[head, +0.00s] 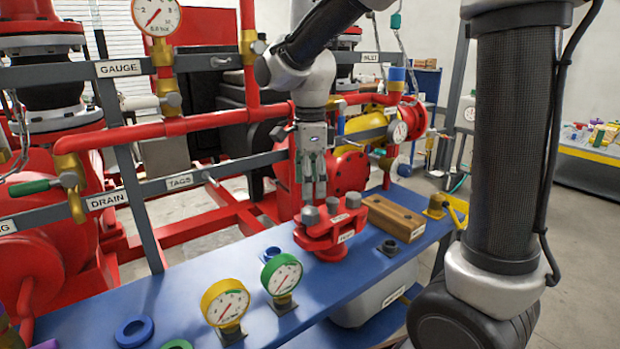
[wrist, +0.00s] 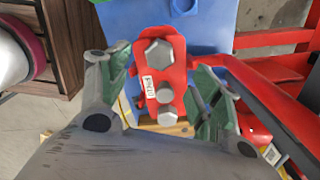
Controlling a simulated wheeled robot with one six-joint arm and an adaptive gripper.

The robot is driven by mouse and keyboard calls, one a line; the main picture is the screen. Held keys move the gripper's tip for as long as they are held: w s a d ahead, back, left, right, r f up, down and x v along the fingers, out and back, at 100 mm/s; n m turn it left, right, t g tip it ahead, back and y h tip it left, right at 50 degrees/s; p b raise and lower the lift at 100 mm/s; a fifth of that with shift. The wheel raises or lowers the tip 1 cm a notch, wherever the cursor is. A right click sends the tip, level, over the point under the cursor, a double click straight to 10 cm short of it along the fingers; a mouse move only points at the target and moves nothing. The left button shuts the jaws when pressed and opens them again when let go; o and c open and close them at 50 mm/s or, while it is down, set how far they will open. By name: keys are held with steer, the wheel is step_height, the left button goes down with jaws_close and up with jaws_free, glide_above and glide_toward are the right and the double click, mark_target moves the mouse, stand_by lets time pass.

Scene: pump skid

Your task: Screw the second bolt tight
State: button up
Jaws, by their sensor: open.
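A red flanged fixture (head: 338,240) with a small white label stands on the blue bench. Three grey hex-head bolts sit in it in a row: a left one (head: 310,215), a middle one (head: 332,205) and a right one (head: 353,200). In the wrist view the row shows as a large head (wrist: 158,52), a middle head (wrist: 164,95) and a smaller one (wrist: 167,117). My gripper (head: 314,197) points down just above the fixture, fingers apart and empty. In the wrist view its green-padded fingers lie either side of the fixture. Bolt seating depth cannot be told.
A wooden block (head: 393,218) stands right behind the fixture, with a dark nut-like part (head: 390,247) near it. A green gauge (head: 282,275) and a yellow gauge (head: 225,303) stand in front left. Red pipes (head: 190,124) and grey rails run behind.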

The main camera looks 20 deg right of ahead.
mark_target(310, 211)
step_height(310, 211, down, 7)
steer(key=shift+r, duration=0.15)
steer(key=c, duration=1.1)
steer(key=shift+o, duration=1.4)
steer(key=c, duration=0.3)
steer(key=m, duration=0.4)
steer(key=shift+m, duration=0.4)
steer(key=m, duration=0.5)
steer(key=shift+m, duration=0.3)
